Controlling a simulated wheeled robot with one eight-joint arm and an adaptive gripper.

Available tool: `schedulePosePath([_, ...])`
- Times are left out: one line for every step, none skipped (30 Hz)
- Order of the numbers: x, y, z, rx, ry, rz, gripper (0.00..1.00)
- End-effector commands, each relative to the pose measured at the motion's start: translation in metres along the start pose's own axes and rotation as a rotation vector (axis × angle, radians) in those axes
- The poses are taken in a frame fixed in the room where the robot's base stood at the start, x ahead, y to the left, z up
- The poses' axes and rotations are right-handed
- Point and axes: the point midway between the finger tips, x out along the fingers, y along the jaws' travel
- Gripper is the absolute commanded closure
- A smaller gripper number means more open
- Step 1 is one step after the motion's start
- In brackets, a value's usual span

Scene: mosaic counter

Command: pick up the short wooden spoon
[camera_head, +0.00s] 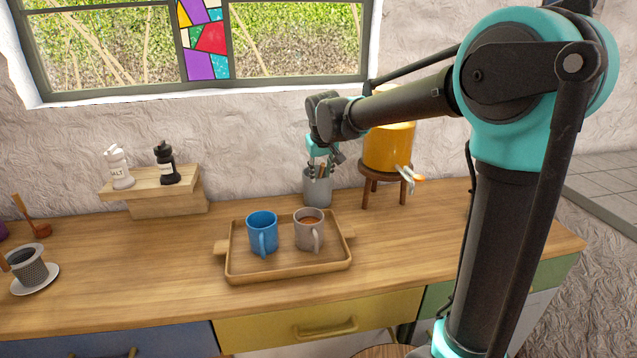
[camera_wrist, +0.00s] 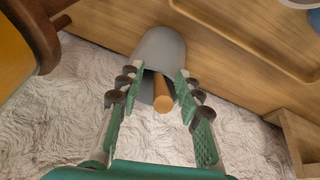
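A grey utensil holder (camera_head: 317,190) stands on the wooden counter near the back wall, left of the yellow dispenser. It also shows in the wrist view (camera_wrist: 162,48). A round wooden handle (camera_wrist: 162,96) sticks out of it toward the wrist camera; this appears to be the spoon, whose bowl is hidden. My gripper (camera_wrist: 158,86) is open, with one finger on each side of the handle and gaps visible between. In the head view, my gripper (camera_head: 319,163) points down just above the holder and partly covers the holder's contents.
A yellow dispenser (camera_head: 388,148) on a wooden stand is close at the right. A tray (camera_head: 290,272) with a blue mug (camera_head: 262,231) and a grey mug (camera_head: 309,230) lies in front. A wooden shelf (camera_head: 165,203) with two shakers stands at the left.

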Motion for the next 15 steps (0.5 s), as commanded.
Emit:
schedulePosePath([0.0018, 0.0000, -0.0001, 0.000, 0.000, 0.000, 0.65])
schedulePosePath([0.0021, -0.0001, 0.0000, 0.000, 0.000, 0.000, 0.65])
schedulePosePath([0.0021, -0.0001, 0.0000, 0.000, 0.000, 0.000, 0.65])
schedulePosePath([0.0020, -0.0001, 0.0000, 0.000, 0.000, 0.000, 0.65])
schedulePosePath([0.0019, -0.0001, 0.0000, 0.000, 0.000, 0.000, 0.65])
schedulePosePath([0.0019, -0.0001, 0.0000, 0.000, 0.000, 0.000, 0.65])
schedulePosePath([0.0018, -0.0001, 0.0000, 0.000, 0.000, 0.000, 0.65])
schedulePosePath([0.0018, -0.0001, 0.0000, 0.000, 0.000, 0.000, 0.69])
schedulePosePath([0.0017, -0.0001, 0.0000, 0.000, 0.000, 0.000, 0.73])
schedulePosePath([0.0017, -0.0001, 0.0000, 0.000, 0.000, 0.000, 0.77])
schedulePosePath([0.0017, -0.0002, 0.0000, 0.000, 0.000, 0.000, 0.81])
schedulePosePath([0.0016, -0.0002, 0.0000, 0.000, 0.000, 0.000, 0.86])
schedulePosePath([0.0016, -0.0002, 0.0000, 0.000, 0.000, 0.000, 0.90])
schedulePosePath([0.0016, -0.0002, 0.0000, 0.000, 0.000, 0.000, 0.93])
schedulePosePath([0.0016, -0.0002, 0.0000, 0.000, 0.000, 0.000, 0.98])
